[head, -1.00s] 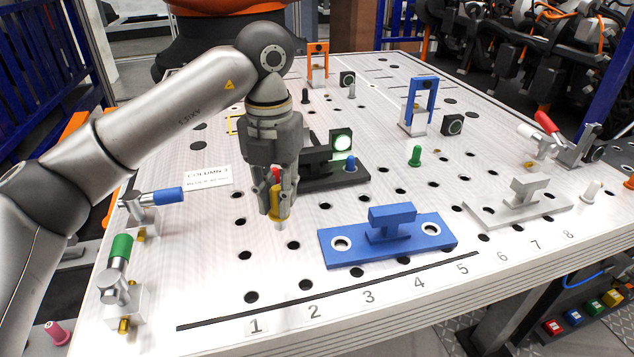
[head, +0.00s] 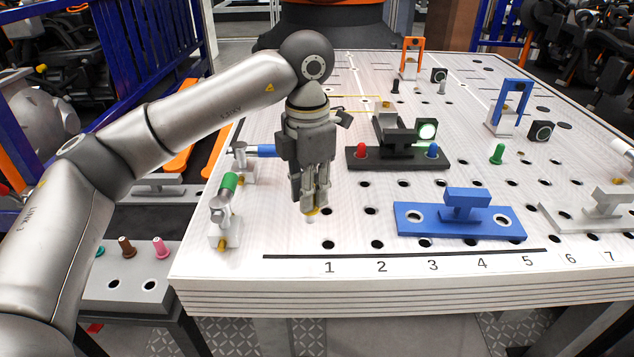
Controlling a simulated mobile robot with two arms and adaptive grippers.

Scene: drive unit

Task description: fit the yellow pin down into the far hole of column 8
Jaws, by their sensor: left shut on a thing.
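My left gripper (head: 314,203) is shut on the yellow pin (head: 311,212), upright above the table near column 1. The fingers hide most of the pin; a little yellow and its pale lower end show. The pin's end is clear of the table top. The white table (head: 420,265) has rows of round holes and printed column numbers; 1 to 7 show at the front edge. The number 8 and the far hole of column 8 cannot be made out; that part lies at or beyond the right edge. My right gripper is not in view.
A blue fixture (head: 420,222) with a raised handle stands right of the pin. A black fixture (head: 395,160) with red and blue pins is behind it. A grey fixture (head: 600,212) is at the right. Green-handled (head: 228,184) and blue-handled (head: 262,151) clamps stand at the left.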

